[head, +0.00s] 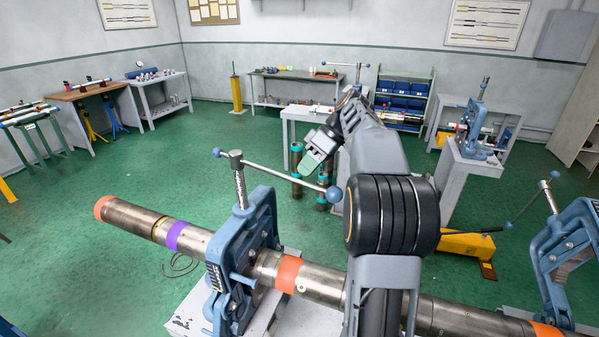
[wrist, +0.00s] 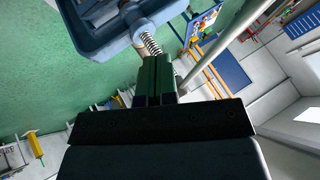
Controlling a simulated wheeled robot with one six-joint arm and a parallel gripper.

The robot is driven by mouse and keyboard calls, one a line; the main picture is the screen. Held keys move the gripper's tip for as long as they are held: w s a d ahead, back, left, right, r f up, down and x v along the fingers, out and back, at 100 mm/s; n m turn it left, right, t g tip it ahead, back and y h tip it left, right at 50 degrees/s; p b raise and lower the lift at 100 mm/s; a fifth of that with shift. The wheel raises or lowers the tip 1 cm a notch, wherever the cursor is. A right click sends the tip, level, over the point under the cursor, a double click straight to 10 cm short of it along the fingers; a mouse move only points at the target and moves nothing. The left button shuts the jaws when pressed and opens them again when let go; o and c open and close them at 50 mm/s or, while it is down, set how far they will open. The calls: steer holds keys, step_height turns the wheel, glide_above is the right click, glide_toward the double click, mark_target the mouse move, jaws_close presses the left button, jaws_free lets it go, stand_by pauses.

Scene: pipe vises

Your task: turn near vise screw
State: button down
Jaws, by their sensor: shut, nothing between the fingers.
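The near vise (head: 228,262) is blue and clamps a long steel pipe (head: 130,215). Its upright threaded screw (head: 240,188) carries a slanting metal handle bar (head: 285,173) with blue ball ends. My gripper (head: 305,168) has green fingers and hangs above the right half of the bar in the head view, pointing down-left. It also shows in the wrist view (wrist: 154,60), its fingers shut together with nothing between them. There, a threaded screw (wrist: 150,42) and blue vise frame (wrist: 95,30) lie beyond the fingertips. A bar (wrist: 215,60) runs beside the fingers; I cannot tell whether they touch.
The pipe bears orange and purple bands and passes behind my arm. Another blue vise (head: 567,255) stands at the right. A third vise (head: 473,128) stands on a grey pedestal further back. Green floor is open at left.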

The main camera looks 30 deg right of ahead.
steer(key=s+a, duration=0.1)
steer(key=s+a+r, duration=0.1)
steer(key=a, duration=0.1)
steer(key=shift+a, duration=0.15)
stand_by(0.5)
